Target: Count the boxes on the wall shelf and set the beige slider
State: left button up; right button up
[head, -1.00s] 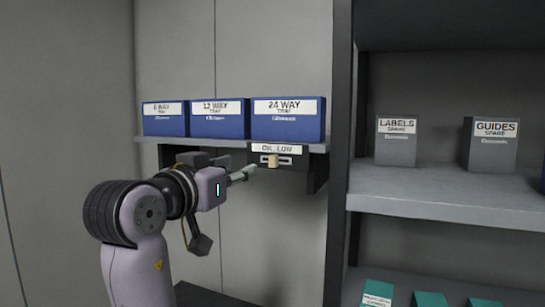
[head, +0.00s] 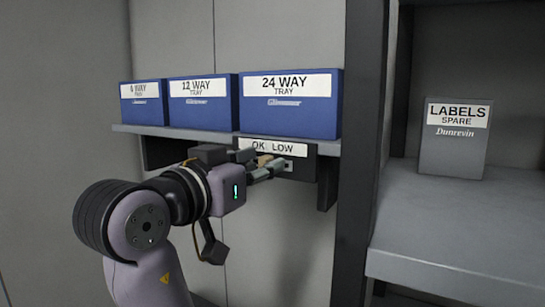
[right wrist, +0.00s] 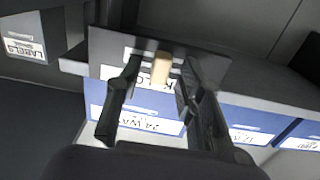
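Three blue boxes stand in a row on the wall shelf (head: 170,131): a left one (head: 143,106) whose number is hard to read, a 12 WAY TRAY box (head: 203,115) and a 24 WAY TRAY box (head: 290,118). Below the 24 WAY box is a dark slider panel (head: 303,165) labelled OK and LOW. Its beige slider (head: 264,159) is partly hidden by my right gripper (head: 268,167). In the right wrist view, the upside-down slider (right wrist: 161,68) lies between the open fingers of my right gripper (right wrist: 161,72), with a gap on each side. My left gripper is not in view.
A dark upright post (head: 358,150) stands right of the wall shelf. Beyond it, a grey shelf (head: 445,225) holds a grey LABELS SPARE box (head: 455,140). The wall space below the slider panel is clear.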

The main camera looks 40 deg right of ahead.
jog(key=shift+d, duration=0.1)
jog(key=shift+s+a+r, duration=0.1)
jog(key=shift+a+r, duration=0.05)
jog(key=shift+a, duration=0.15)
jog(key=shift+c, duration=0.6)
jog(key=shift+d, duration=0.15)
grip_shut()
